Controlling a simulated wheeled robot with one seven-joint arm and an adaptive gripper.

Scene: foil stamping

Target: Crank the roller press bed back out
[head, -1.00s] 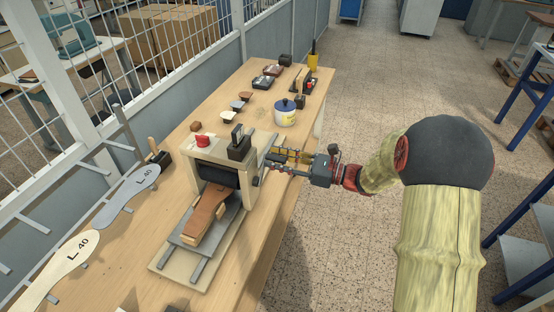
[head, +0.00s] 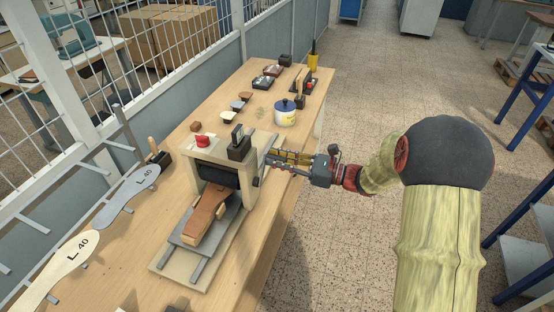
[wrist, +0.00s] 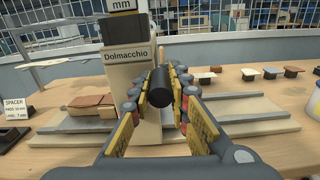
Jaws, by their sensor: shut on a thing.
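The roller press (head: 221,160) stands on the bench, with a cream frame, a dark roller and a red knob on top. Its grey bed (head: 226,219) reaches out of the near side, towards the bottom of the head view, bearing a brown leather piece (head: 206,215). The bed with the leather shows left of the press in the wrist view (wrist: 66,123). My gripper (head: 273,157) is at the right side of the press. Its yellow-padded fingers are shut around the black crank handle (wrist: 161,88). In the head view the fingers mostly hide the crank.
A white and blue pot (head: 285,115) stands behind my gripper. Several small swatches and dark trays (head: 265,82) lie farther back. Two sole templates marked L 40 (head: 125,196) are left of the press. A wire fence borders the bench; the floor at right is open.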

